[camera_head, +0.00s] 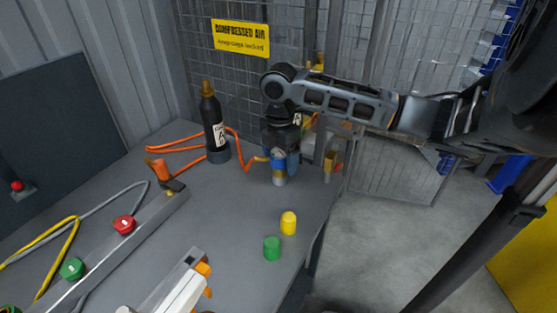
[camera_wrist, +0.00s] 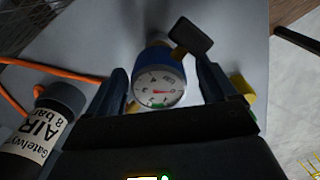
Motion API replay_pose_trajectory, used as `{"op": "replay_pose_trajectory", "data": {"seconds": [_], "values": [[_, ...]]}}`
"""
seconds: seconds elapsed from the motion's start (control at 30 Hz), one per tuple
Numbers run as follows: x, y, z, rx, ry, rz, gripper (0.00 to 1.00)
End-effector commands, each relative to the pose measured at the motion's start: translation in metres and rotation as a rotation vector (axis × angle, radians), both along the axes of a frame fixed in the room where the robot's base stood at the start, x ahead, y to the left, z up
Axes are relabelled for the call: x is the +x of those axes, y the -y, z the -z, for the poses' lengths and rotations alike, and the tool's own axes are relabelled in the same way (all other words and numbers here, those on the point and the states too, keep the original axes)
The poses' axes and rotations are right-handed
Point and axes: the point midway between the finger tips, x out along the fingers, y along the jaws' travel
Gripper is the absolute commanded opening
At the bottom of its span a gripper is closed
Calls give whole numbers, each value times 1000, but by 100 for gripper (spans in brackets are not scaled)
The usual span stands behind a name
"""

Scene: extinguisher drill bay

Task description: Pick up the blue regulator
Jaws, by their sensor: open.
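The blue regulator (camera_head: 279,165) stands on the grey bench under the end of my arm in the head view, partly hidden by my gripper. In the wrist view the blue regulator (camera_wrist: 158,75) shows its round white dial with a red needle. My gripper (camera_wrist: 168,88) is open, with one dark finger on each side of the regulator. The regulator is between the fingers, and I cannot tell whether either finger touches it. In the head view my gripper (camera_head: 282,148) points down, and its fingertips are hard to make out.
A black air bottle (camera_head: 213,125) stands left of the regulator, with an orange hose (camera_head: 240,150) running near both. Yellow (camera_head: 288,223) and green (camera_head: 272,248) cylinders stand in front, near the bench's right edge. A wire mesh panel (camera_head: 235,90) rises behind.

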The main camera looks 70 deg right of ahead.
Motion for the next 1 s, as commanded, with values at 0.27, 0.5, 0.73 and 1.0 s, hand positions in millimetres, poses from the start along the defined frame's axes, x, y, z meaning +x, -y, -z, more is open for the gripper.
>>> {"op": "replay_pose_trajectory", "data": {"seconds": [0.27, 0.5, 0.73, 1.0], "values": [[0, 0, 24, -1, 1, 2, 85], [0, 0, 24, -2, 1, 1, 81], [0, 0, 24, -2, 1, 1, 58], [0, 0, 24, -1, 2, 1, 33]]}}
